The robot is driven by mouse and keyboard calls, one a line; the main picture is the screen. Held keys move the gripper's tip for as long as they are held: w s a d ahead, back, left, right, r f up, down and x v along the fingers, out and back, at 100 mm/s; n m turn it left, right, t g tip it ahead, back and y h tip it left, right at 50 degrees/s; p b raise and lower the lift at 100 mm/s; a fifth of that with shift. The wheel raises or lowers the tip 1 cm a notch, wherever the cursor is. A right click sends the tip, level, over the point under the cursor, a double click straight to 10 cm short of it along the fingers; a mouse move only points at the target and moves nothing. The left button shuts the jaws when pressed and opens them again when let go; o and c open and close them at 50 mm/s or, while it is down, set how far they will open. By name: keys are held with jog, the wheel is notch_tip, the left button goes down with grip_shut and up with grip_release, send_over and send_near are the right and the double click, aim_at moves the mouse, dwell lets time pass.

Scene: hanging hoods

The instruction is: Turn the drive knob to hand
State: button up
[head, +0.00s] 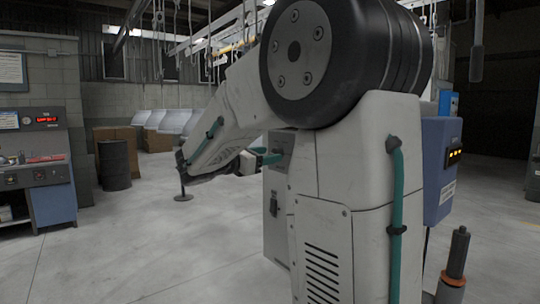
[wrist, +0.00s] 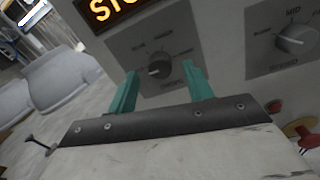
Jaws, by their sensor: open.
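In the wrist view, a dark round knob (wrist: 159,67) sits on a grey plate of a light panel, with small blurred labels around it. I take it as the drive knob, though the word under it is too blurred to read surely. Its pointer direction is hard to tell. My gripper (wrist: 160,72) is open, its two green fingers on either side of the knob in the picture. I cannot tell whether they touch it.
A second, light knob (wrist: 297,38) marked MID is right of the first. An amber lit display (wrist: 112,10) is above, and red and yellow buttons (wrist: 302,132) are at lower right. In the head view a dark drum (head: 114,166) and a console (head: 40,150) stand left; the floor between is clear.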

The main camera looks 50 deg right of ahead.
jog(key=shift+s+d, duration=0.15)
jog(key=shift+d, duration=0.75)
jog(key=c, duration=1)
jog(key=shift+o, duration=0.2)
